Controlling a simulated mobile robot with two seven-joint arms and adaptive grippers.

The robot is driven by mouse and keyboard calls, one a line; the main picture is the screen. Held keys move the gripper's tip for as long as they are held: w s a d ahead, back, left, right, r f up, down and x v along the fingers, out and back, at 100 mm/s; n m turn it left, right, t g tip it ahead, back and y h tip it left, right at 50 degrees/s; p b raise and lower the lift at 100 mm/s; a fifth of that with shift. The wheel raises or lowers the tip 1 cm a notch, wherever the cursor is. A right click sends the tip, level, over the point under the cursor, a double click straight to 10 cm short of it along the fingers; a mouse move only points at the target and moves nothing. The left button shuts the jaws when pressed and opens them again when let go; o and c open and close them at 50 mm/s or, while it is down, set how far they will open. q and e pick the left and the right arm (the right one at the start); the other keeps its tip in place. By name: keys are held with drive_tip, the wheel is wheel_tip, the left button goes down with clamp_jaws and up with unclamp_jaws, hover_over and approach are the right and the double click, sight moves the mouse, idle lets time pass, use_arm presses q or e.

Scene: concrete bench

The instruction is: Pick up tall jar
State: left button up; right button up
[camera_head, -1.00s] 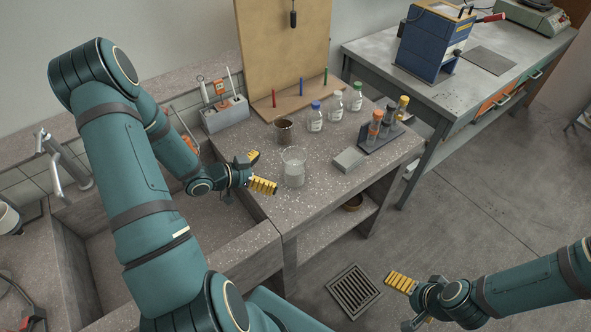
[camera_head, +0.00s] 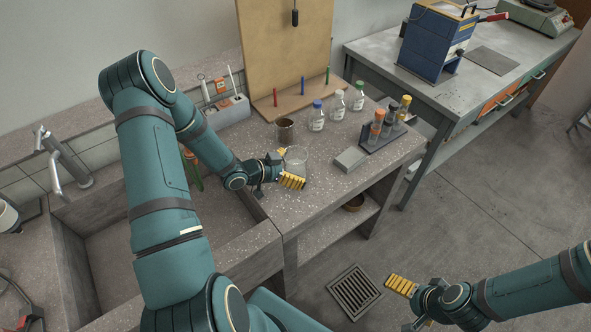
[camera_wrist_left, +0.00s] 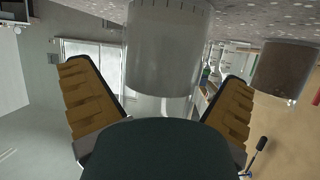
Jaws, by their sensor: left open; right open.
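The tall jar (camera_head: 296,160) is a clear glass vessel with greyish contents, standing upright on the speckled bench near its sink-side edge. My left gripper (camera_head: 286,167) is open at the jar, with one yellow finger on its near side and the other towards the far side. In the left wrist view, which is upside down, the jar (camera_wrist_left: 168,50) lies between the two open fingers, with no clear contact. My right gripper (camera_head: 404,304) is open and empty above the floor, away from the bench. Part of the jar is hidden by my left gripper.
A brown-filled glass (camera_head: 285,131) stands just behind the jar. Capped bottles (camera_head: 317,119), a grey block (camera_head: 350,160) and a tube rack (camera_head: 381,138) are to the right. A sink (camera_head: 120,235) is on the left.

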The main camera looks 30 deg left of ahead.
use_arm(q)
drive_tip(key=c, duration=1.3)
drive_tip(key=shift+r, duration=0.15)
